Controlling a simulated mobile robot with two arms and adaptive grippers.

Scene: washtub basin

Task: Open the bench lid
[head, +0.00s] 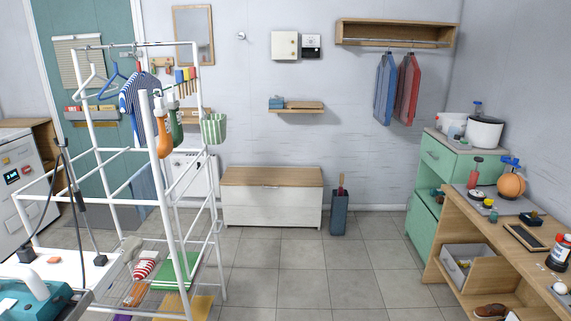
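The bench (272,205) stands against the back wall, with a white front and a wooden lid (272,177) on top. The lid lies flat and looks shut. Neither of my grippers is in the head view.
A white frame rack (218,245) with hanging clothes stands at the left front. A dark umbrella bin (340,212) is right of the bench. A green cabinet (437,160) and wooden workbench (460,212) line the right. Tiled floor (310,270) before the bench is clear.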

